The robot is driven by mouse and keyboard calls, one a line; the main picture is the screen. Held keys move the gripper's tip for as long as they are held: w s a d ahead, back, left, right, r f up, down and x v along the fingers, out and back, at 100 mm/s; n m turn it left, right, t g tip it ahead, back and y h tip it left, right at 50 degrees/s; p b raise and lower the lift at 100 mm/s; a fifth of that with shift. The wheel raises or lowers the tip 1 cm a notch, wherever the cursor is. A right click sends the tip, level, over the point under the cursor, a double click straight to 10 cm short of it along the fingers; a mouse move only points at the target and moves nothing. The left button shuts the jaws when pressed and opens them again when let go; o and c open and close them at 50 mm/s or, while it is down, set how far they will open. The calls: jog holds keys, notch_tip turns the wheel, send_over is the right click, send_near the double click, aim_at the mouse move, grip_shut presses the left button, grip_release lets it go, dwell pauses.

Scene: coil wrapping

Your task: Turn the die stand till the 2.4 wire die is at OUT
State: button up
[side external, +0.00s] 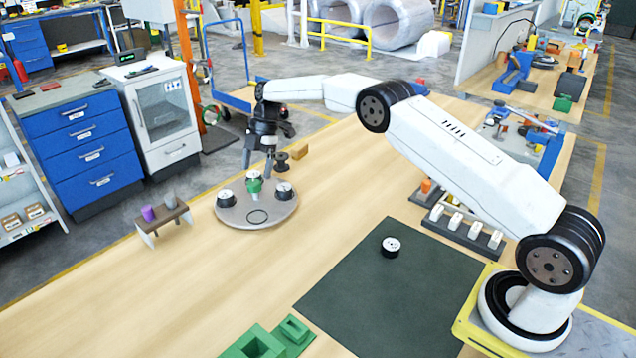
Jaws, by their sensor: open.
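The die stand (277,210) is a round grey plate on the wooden table. It bears a white-topped die with a dark side at the left (226,199) and another at the right (284,191). My gripper (260,168) points down, open, above the far side of the stand, close to the green piece. Whether it touches that piece is unclear. Die sizes and any OUT mark are too small to read.
A loose white-topped die (390,247) lies on the dark mat (360,300). A small rack (163,217) with a purple and a grey cup stands left of the stand. A dark spool (281,162) and an orange-brown block (299,152) lie behind it. Green blocks (255,345) sit in front.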

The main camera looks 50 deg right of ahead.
jog(key=s+r, duration=0.7)
jog(key=s, duration=0.5)
jog(key=shift+a+r, duration=0.2)
jog(key=shift+r, duration=0.15)
dwell(0.5)
dwell(0.4)
jog(key=m+t+h, duration=0.4)
jog(key=m+t, duration=0.1)
jog(key=m, duration=1.3)
send_near(254, 182)
jog(key=shift+x, duration=0.8)
jog(key=shift+f, duration=0.15)
jog(key=shift+x, duration=3.75)
